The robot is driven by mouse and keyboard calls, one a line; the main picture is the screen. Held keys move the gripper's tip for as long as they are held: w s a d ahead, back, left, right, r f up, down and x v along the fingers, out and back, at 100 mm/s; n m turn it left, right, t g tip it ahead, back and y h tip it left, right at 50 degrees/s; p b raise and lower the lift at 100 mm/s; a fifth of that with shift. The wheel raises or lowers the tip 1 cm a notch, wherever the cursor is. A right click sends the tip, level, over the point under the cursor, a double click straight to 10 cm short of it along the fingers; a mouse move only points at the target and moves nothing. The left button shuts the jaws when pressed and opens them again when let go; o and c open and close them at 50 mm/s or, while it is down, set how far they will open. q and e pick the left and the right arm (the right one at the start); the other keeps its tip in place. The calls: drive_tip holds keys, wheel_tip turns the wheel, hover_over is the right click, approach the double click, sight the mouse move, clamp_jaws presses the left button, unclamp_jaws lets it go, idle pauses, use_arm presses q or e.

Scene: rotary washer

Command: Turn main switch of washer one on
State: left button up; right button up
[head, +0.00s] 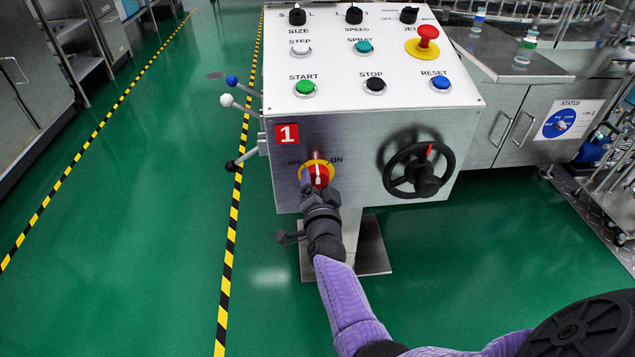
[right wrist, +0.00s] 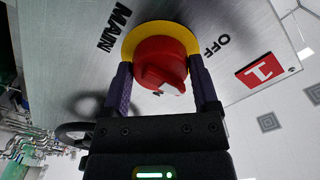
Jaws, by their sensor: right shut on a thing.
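The main switch is a red knob (head: 319,173) on a yellow ring, low on the front of the washer panel marked 1 (head: 287,133), between the words OFF and ON. A white mark on the knob points roughly upward in the head view; its exact angle is hard to tell. My right gripper (head: 319,183) reaches the knob from below and in front. In the right wrist view its two purple fingers (right wrist: 159,78) are shut on either side of the red knob (right wrist: 158,62), against the yellow ring (right wrist: 130,40). My left gripper is not in view.
A black handwheel (head: 418,171) sits right of the switch. Levers with blue, white and black balls (head: 228,101) stick out on the panel's left. Buttons and a red emergency knob (head: 427,36) are on the top. Green floor is free to the left.

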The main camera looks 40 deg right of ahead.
drive_tip(key=m, duration=0.4)
drive_tip(key=shift+m, duration=2.3)
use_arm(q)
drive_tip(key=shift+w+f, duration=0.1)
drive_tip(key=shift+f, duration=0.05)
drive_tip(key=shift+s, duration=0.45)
use_arm(e)
drive_tip(key=shift+m, duration=0.3)
drive_tip(key=o, duration=1.1)
drive_tip(key=shift+r, duration=0.1)
